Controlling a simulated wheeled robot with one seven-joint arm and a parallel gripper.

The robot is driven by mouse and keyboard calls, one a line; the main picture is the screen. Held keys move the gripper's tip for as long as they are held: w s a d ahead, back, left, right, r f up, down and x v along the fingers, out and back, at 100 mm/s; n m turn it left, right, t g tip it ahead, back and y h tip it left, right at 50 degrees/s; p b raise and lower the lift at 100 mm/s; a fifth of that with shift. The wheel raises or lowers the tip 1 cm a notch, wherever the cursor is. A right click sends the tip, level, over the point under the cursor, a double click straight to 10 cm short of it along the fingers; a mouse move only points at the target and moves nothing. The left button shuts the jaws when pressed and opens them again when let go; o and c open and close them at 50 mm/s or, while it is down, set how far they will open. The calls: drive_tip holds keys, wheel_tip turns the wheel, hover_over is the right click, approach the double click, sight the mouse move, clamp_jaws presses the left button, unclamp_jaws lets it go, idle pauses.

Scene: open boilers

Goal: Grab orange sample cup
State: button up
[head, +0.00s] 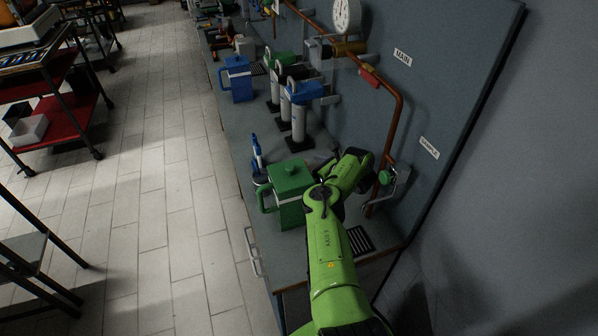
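I cannot make out an orange sample cup for certain. Small orange items (219,38) lie at the far end of the bench, too small to identify. My green arm reaches over the near end of the bench. My gripper (326,168) seems to be the dark part at the arm's far end, just right of the green lidded pot (289,196). Its fingers are blurred and partly hidden, so I cannot see whether they hold anything. A "SAMPLE" label (429,147) is on the panel above a green-knobbed valve (386,177).
A blue lidded pot (237,78) and several white cylinders with coloured tops (299,120) stand farther along the bench (232,118). A copper pipe (396,115) runs down the panel. A black grate (360,240) lies near the arm.

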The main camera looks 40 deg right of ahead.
drive_tip(key=shift+a+f, duration=0.25)
drive_tip(key=shift+f, duration=0.2)
drive_tip(key=shift+w+f+b, duration=0.2)
drive_tip(key=shift+f+b, duration=0.05)
drive_tip(key=shift+b, duration=0.7)
drive_tip(key=shift+w+a+f+b, duration=0.1)
drive_tip(key=shift+w+f+b, duration=0.2)
drive_tip(key=shift+b, duration=0.5)
drive_tip(key=shift+w+a+b, duration=0.1)
drive_tip(key=shift+w+b, duration=0.45)
drive_tip(key=shift+b, duration=0.4)
drive_tip(key=b, duration=0.2)
drive_tip(key=w+b, duration=0.1)
drive_tip(key=b, duration=0.1)
drive_tip(key=shift+a+f, duration=0.15)
drive_tip(key=shift+f, duration=0.2)
drive_tip(key=b+x, duration=0.1)
drive_tip(key=b, duration=0.1)
drive_tip(key=shift+w+a+b, duration=0.1)
drive_tip(key=shift+w+b, duration=0.2)
drive_tip(key=shift+b, duration=0.05)
drive_tip(key=shift+r+p+x, duration=0.2)
drive_tip(key=shift+p+x, duration=0.2)
drive_tip(key=shift+x, duration=0.6)
drive_tip(key=shift+w, duration=0.1)
